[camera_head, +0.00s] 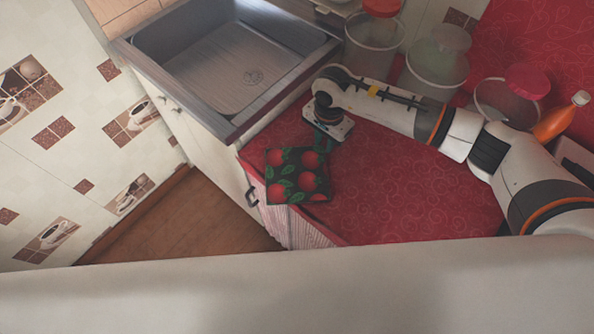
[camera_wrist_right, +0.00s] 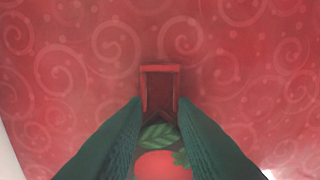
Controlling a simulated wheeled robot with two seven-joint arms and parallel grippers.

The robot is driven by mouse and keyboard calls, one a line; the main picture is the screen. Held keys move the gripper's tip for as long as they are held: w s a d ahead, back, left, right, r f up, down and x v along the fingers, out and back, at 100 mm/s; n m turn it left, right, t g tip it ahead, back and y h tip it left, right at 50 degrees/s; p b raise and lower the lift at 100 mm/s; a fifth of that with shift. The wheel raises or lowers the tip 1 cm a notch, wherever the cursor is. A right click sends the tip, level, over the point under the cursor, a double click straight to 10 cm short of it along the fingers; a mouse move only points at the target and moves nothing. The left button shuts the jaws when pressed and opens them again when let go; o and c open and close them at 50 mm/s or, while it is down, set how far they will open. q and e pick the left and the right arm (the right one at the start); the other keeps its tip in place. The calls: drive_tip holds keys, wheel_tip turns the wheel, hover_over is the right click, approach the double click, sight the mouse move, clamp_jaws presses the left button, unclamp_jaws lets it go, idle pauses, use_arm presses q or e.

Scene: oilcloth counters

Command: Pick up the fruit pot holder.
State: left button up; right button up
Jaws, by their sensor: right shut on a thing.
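The fruit pot holder (camera_head: 283,187) is a dark square with red fruit and green leaves. It lies at the front left edge of the red counter. My right gripper (camera_head: 324,141) is at its far right corner, shut on the pot holder. In the right wrist view the two dark green fingers (camera_wrist_right: 161,104) stand on either side of a narrow part of it. Fruit and leaf print (camera_wrist_right: 163,163) shows between them, and a small red loop-like piece lies just past the fingertips. My left gripper is not in view.
The red patterned counter (camera_head: 420,190) is clear in the middle. A metal sink (camera_head: 225,70) stands at the back left. Lidded clear jars (camera_head: 435,68) and an orange bottle (camera_head: 556,122) stand along the back right. The counter drops to a wooden floor (camera_head: 190,220) at left.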

wheel_tip(320, 180, up, 10)
drive_tip(key=b, duration=0.2)
idle(0.4)
idle(0.6)
